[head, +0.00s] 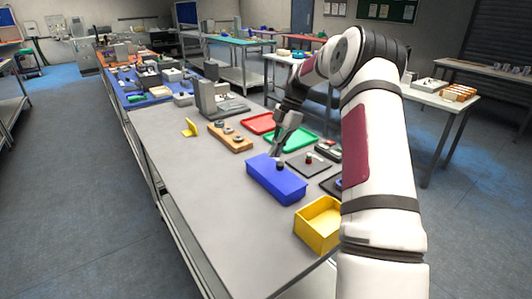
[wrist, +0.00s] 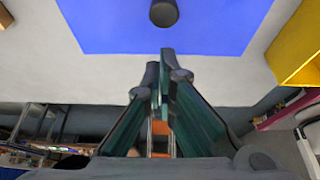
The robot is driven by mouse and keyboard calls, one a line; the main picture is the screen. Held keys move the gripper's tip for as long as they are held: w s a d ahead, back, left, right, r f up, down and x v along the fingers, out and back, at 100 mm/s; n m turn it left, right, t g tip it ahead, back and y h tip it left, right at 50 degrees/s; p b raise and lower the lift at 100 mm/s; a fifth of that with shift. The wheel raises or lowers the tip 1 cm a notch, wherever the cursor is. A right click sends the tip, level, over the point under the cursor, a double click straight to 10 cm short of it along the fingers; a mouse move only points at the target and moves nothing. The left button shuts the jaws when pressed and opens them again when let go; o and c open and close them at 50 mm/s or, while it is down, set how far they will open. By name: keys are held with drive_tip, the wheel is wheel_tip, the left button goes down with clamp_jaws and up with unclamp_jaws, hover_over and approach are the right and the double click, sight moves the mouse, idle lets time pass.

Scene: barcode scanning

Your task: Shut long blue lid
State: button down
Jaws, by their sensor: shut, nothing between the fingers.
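The long blue box (head: 274,185) stands on the grey table, left of the yellow box. Its top looks flat and covered by the blue lid (wrist: 215,25), and I see no gap. A dark round knob (head: 281,166) stands near the far edge of the top; it also shows in the wrist view (wrist: 163,12). My gripper (head: 275,155) is just above and behind that far edge, near the knob. Its fingers (wrist: 160,62) are shut and empty, pointing at the blue surface. I cannot tell whether they touch it.
An open yellow box (head: 320,224) stands close at the right front. A dark plate with a red-topped knob (head: 309,162) lies to the right. Green (head: 291,138) and red (head: 259,123) trays and a wooden block (head: 230,137) lie behind. The table's left front is clear.

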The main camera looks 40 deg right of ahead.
sight(277, 164)
drive_tip(key=shift+w+d+f+y+b, duration=0.1)
drive_tip(key=shift+d+f+y+b, duration=0.5)
drive_tip(key=shift+d+y, duration=0.1)
drive_tip(key=shift+d+f+b, duration=0.6)
drive_tip(key=shift+d+f, duration=0.1)
drive_tip(key=shift+d, duration=0.1)
drive_tip(key=shift+d, duration=0.1)
